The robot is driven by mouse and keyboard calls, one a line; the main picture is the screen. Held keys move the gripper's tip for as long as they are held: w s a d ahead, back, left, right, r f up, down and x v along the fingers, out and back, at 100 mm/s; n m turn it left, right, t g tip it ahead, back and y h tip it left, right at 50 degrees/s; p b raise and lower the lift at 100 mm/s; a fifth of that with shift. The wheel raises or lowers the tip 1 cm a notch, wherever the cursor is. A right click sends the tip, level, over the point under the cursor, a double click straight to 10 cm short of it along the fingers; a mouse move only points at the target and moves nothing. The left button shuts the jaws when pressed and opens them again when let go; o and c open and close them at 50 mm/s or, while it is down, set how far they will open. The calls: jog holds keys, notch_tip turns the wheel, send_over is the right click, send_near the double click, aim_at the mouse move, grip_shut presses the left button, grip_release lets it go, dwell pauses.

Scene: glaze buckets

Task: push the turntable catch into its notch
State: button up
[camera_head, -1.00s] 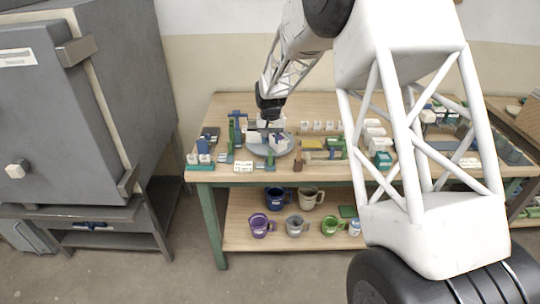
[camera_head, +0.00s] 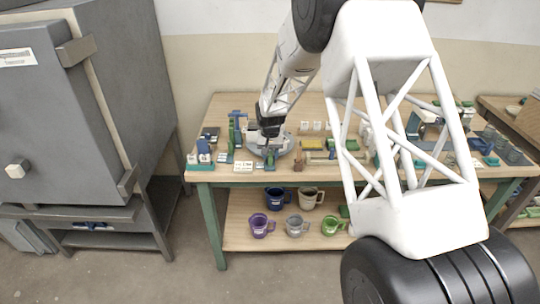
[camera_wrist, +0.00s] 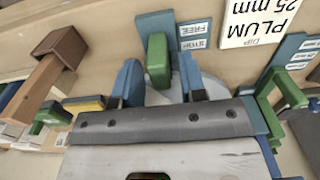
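The turntable (camera_head: 286,149) is a grey disc near the left end of the workbench, partly hidden by my arm. The green catch (camera_wrist: 158,60) stands on a blue plate (camera_wrist: 154,22) at the turntable's edge, with small STOP and FREE labels (camera_wrist: 194,36) beside it. In the head view the catch (camera_head: 270,160) is small, at the turntable's front. My gripper (camera_wrist: 159,82) is open, its two blue fingers on either side of the catch, with gaps seeming to show on both sides. In the head view my gripper (camera_head: 269,142) is low over the turntable's front. The notch is not clearly visible.
A PLUM 25 mm sign (camera_wrist: 258,20) lies beside the catch plate. A green hook-shaped piece (camera_wrist: 287,95) stands at one side and a brown block (camera_wrist: 62,47) at the other. Mugs (camera_head: 297,226) stand on the lower shelf. The kiln (camera_head: 75,100) is left.

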grip_shut()
jog(key=shift+w, duration=0.9)
dwell(0.4)
jog(key=shift+o, duration=0.2)
grip_release()
jog(key=shift+r, duration=0.15)
notch_tip(320, 180, up, 7)
dwell(0.8)
